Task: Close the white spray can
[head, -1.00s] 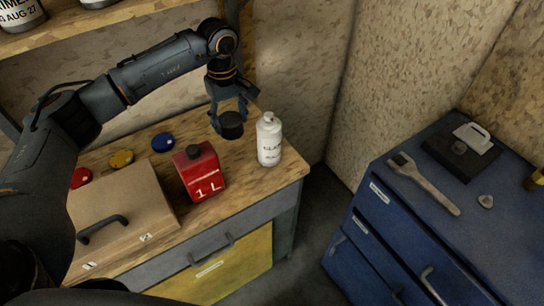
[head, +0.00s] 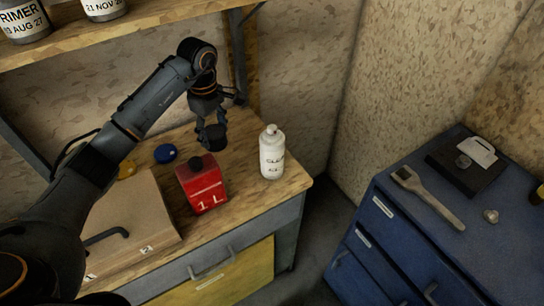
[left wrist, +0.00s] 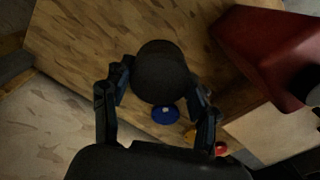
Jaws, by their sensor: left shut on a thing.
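The white spray can (head: 272,155) stands upright on the wooden workbench near its right end, with its nozzle bare on top. My left gripper (head: 210,122) hangs left of the can and behind the red can. It is shut on a black cap (head: 212,138), held clear of the spray can. In the left wrist view, the cap (left wrist: 160,72) sits between the two fingers (left wrist: 158,100). The spray can is not visible in the left wrist view. My right gripper is not in view.
A red 1 L can (head: 203,186) stands left of the spray can; it also shows in the wrist view (left wrist: 268,50). A blue lid (head: 165,153), a yellow lid (head: 127,168) and a wooden box (head: 140,215) lie further left. A blue cabinet (head: 400,235) stands right.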

